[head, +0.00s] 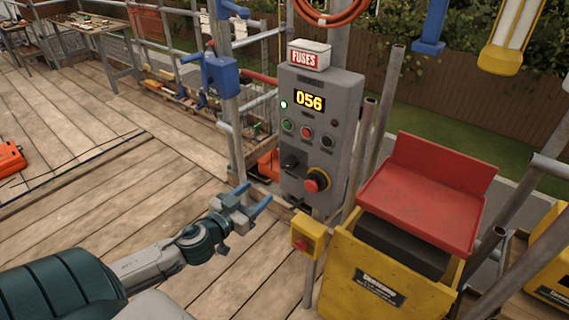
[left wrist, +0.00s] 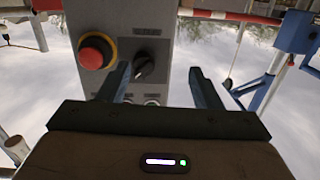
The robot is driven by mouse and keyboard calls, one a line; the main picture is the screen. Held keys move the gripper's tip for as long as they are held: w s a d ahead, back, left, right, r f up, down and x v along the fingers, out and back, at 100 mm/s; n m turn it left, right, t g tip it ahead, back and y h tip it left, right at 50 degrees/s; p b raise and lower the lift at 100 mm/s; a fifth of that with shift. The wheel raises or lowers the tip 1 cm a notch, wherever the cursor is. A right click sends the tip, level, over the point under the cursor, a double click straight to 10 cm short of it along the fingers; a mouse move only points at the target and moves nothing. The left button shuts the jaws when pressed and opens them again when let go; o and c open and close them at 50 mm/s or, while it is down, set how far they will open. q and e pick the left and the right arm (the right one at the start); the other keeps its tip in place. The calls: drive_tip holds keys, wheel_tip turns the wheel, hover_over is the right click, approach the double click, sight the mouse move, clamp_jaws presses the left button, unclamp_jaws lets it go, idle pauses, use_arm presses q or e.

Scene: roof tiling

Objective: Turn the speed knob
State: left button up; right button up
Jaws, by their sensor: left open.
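A grey control panel (head: 342,120) stands on a post, with a yellow display reading 056. A black knob (head: 291,161) sits at its lower left, beside a red emergency stop button (head: 313,183) on a yellow ring. My left gripper (head: 261,197) is open and empty, in front of the panel, lower and to the left of the knob. In the left wrist view, the picture is upside down; the black knob (left wrist: 144,67) appears beyond the gap between the open fingers (left wrist: 160,82), nearer the left finger. The red button (left wrist: 95,52) is beside it. My right gripper is not in view.
A white fuses box (head: 309,56) sits on top of the panel. A small yellow box with a red switch (head: 308,238) is mounted below it. A yellow machine with a red hopper (head: 425,200) stands close at the right. Wooden decking at the left is mostly clear.

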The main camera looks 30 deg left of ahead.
sight(285, 168)
use_arm(q)
drive_tip(key=shift+t+h, duration=0.3)
drive_tip(key=w+d+r+p, duration=0.1)
drive_tip(key=w, duration=0.1)
drive_tip(key=w+r+p, duration=0.1)
drive_tip(key=w, duration=0.2)
drive_tip(key=w+d+r+p, duration=0.1)
drive_tip(key=w+p, duration=0.1)
drive_tip(key=w, duration=0.1)
drive_tip(key=shift+w+d+r, duration=0.1)
drive_tip(key=shift+d+r, duration=0.2)
drive_tip(key=shift+r, duration=0.05)
drive_tip(key=shift+w+d, duration=0.1)
drive_tip(key=shift+w, duration=0.9)
drive_tip(key=c, duration=0.8)
drive_tip(key=shift+c, duration=1)
drive_tip(key=shift+f, duration=0.1)
